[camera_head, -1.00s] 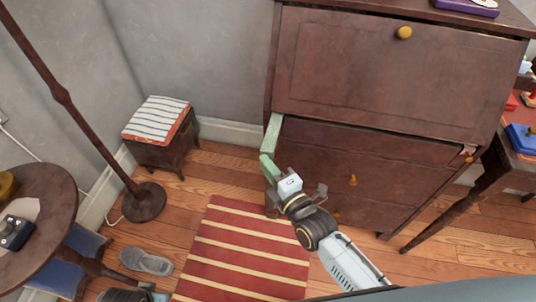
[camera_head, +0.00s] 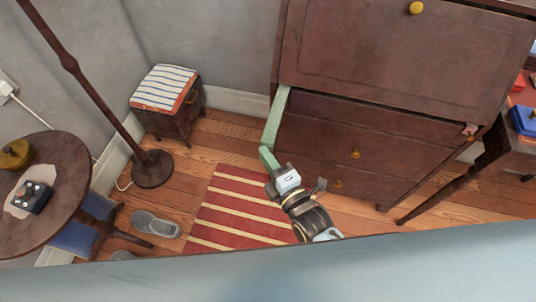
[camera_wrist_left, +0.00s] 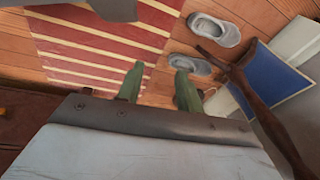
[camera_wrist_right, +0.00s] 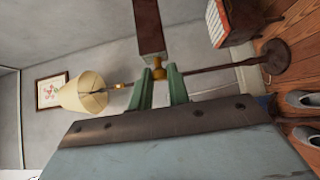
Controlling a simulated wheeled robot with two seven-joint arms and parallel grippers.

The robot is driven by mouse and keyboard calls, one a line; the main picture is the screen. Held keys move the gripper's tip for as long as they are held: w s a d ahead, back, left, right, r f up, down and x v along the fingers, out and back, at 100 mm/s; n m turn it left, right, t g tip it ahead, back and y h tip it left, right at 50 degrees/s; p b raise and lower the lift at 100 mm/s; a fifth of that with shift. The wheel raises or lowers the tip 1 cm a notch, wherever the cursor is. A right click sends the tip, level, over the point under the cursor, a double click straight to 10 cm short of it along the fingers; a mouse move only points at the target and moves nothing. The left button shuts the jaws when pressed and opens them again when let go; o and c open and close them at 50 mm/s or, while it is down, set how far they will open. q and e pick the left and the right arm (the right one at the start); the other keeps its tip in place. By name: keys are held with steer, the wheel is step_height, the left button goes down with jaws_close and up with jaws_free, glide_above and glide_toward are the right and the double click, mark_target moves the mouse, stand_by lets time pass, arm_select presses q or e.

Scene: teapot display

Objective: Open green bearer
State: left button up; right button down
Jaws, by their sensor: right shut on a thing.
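The green bearer (camera_head: 277,118) is a narrow bar sticking out from the upper left front of the dark wooden cabinet. My right gripper (camera_head: 268,158) is at its outer end. In the right wrist view the green fingers (camera_wrist_right: 160,88) are shut on a small brass knob (camera_wrist_right: 159,72) at the end of the bar, whose visible side (camera_wrist_right: 149,27) is brown there. My left gripper (camera_wrist_left: 159,86) shows in the left wrist view, with its green fingers apart and nothing between them, above the floor near the striped rug.
The cabinet (camera_head: 400,55) has a large closed front panel above closed drawers. A striped stool (camera_head: 165,88), a floor lamp base (camera_head: 152,168) and a round table (camera_head: 62,190) stand at left. Slippers (camera_head: 155,224) lie near the red striped rug (camera_head: 235,205). Another table (camera_head: 470,175) stands at right.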

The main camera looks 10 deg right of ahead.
steer(key=c, duration=1.3)
jaws_free()
steer(key=shift+c, duration=0.2)
steer(key=shift+s, duration=0.1)
